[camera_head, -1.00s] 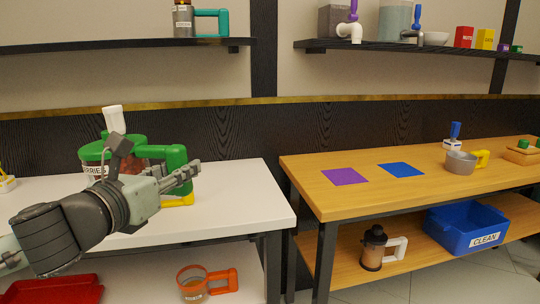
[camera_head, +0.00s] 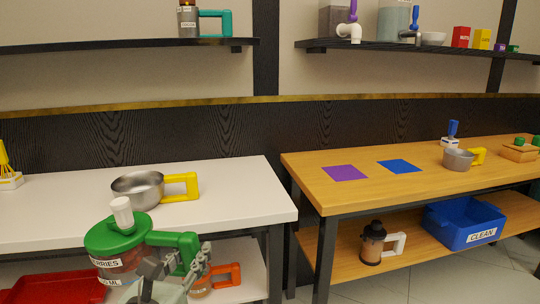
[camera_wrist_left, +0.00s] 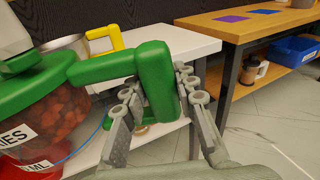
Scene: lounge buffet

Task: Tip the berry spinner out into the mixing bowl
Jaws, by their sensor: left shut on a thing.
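The berry spinner (camera_head: 122,256) is a clear tub of red berries with a green lid, a white knob and a green handle. It is upright in front of the white table, nearer to me than the mixing bowl. My left gripper (camera_head: 190,268) is shut on its green handle; the left wrist view shows the fingers (camera_wrist_left: 158,100) on both sides of the handle, with the spinner (camera_wrist_left: 45,115) at the left. The steel mixing bowl (camera_head: 138,190) with a yellow handle stands on the white table; it shows partly behind the spinner in the left wrist view (camera_wrist_left: 72,45). My right gripper is not in view.
The white table (camera_head: 235,200) is clear right of the bowl. A whisk (camera_head: 6,165) stands at its left. An orange-handled cup (camera_head: 225,276) and red tray (camera_head: 55,291) sit below. The wooden table (camera_head: 310,190) on the right holds mats and a yellow-handled pot (camera_head: 457,160).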

